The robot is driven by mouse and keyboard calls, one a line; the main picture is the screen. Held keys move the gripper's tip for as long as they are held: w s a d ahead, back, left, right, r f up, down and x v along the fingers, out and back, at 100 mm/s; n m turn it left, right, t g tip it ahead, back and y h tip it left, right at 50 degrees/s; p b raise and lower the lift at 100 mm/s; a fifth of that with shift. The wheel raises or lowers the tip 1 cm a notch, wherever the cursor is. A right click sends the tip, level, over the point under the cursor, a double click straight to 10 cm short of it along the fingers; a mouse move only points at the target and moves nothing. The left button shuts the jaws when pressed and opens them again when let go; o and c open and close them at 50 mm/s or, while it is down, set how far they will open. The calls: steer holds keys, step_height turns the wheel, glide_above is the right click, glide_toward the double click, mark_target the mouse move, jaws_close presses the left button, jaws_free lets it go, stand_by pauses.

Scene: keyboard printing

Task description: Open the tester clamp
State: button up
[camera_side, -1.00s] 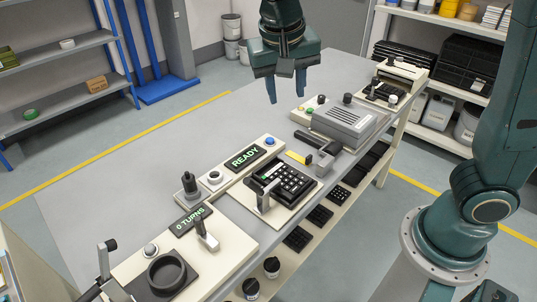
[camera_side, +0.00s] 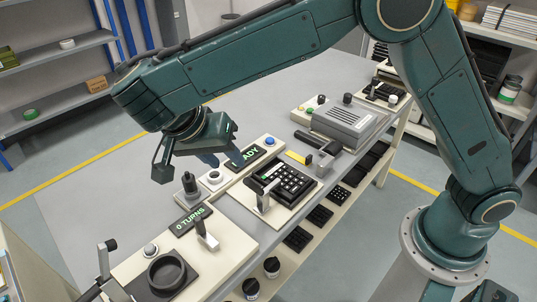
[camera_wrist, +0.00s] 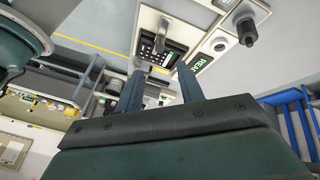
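A black keypad (camera_side: 290,180) sits on the cream tester base (camera_side: 240,207), beside a dark display reading READY, now partly hidden by my gripper. A grey upright lever clamp (camera_side: 263,198) stands at the keypad's near-left edge; whether it is pressed on the keypad is hard to tell. The keypad (camera_wrist: 150,55) and the lever (camera_wrist: 160,42) also show in the wrist view. My gripper (camera_side: 185,165) is above and left of the keypad, over the bench's far side. Its two blue fingers are apart and empty; they show in the wrist view too (camera_wrist: 160,85).
A black knob post (camera_side: 190,185) and a white round button (camera_side: 214,177) stand below my gripper. A second station with a "0 TURNS" display (camera_side: 190,219), a lever (camera_side: 206,235) and a black ring (camera_side: 167,272) is nearer. A grey boxy machine (camera_side: 345,124) stands farther right.

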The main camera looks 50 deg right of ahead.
mark_target(246, 180)
steer(key=shift+d+f, duration=0.1)
steer(key=shift+x, duration=6.8)
jaws_close()
